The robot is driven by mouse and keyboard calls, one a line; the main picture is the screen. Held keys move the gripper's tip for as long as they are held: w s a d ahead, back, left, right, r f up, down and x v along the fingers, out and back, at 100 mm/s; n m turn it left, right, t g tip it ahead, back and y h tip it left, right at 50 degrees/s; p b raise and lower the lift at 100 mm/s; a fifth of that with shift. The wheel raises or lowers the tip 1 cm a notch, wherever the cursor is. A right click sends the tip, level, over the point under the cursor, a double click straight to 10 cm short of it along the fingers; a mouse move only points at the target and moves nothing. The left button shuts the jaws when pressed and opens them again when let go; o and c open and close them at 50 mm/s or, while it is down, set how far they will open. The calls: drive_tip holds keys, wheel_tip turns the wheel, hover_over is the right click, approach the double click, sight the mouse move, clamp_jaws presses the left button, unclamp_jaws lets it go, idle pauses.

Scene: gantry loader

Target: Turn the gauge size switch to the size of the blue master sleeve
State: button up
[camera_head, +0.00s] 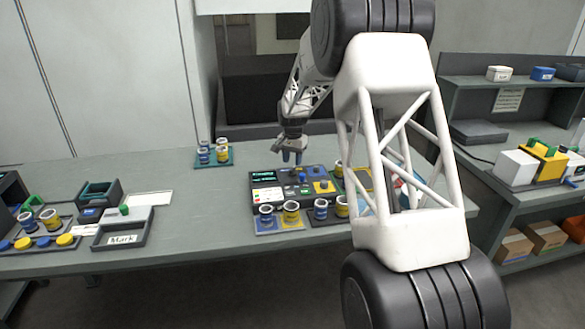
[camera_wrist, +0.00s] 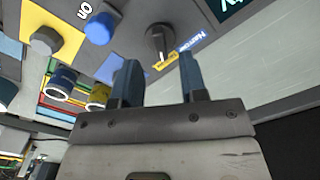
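The gauge box (camera_head: 262,191) stands mid-bench with a lit display. In the wrist view its dark switch knob (camera_wrist: 158,38) sits beside a yellow label (camera_wrist: 166,63) and a blue label reading "Narrow" (camera_wrist: 196,43). I cannot tell surely which label the knob points at. My gripper (camera_wrist: 158,58) is open, its two fingers apart and empty, over the panel close to the knob; contact is unclear. In the head view my gripper (camera_head: 292,157) is above the box's back edge. A blue sleeve (camera_head: 266,213) and another blue sleeve (camera_head: 321,208) stand in front of the box; which is the master is unclear.
Yellow sleeves (camera_head: 291,211) stand beside the blue ones. A blue button (camera_wrist: 99,29) and a grey knob on a yellow plate (camera_wrist: 44,41) share the panel. A green tray (camera_head: 228,161) with sleeves is behind left; a "Mark" tray (camera_head: 122,240) is left. My arm hides the bench's right part.

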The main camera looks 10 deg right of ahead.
sight(292, 169)
drive_tip(key=shift+f, duration=1.85)
drive_tip(key=shift+c, duration=0.4)
clamp_jaws()
